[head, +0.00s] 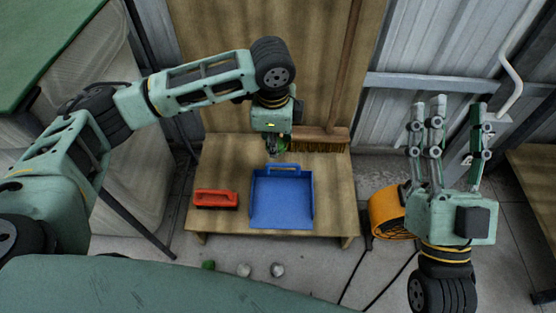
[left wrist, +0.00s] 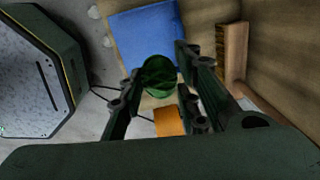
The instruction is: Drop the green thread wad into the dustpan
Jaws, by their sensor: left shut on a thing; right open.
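The green thread wad (left wrist: 160,76) is between the fingers of my left gripper (left wrist: 158,88) in the left wrist view. My left gripper is shut on it. In the head view my left gripper (head: 272,150) points down just behind the blue dustpan (head: 283,205), and only a little green of the wad shows there. The dustpan lies on the low wooden platform, its handle toward the back. It also shows in the left wrist view (left wrist: 143,35), beyond the wad; the wad is above the platform. My right gripper (head: 448,115) is open and empty, fingers up, at the right.
A red-handled tool (head: 216,199) lies left of the dustpan on the wooden platform (head: 335,205). A broom (head: 318,140) stands behind it. A green wad (head: 208,265) and two pale wads (head: 244,269) lie on the floor in front. An orange round object (head: 387,210) stands right.

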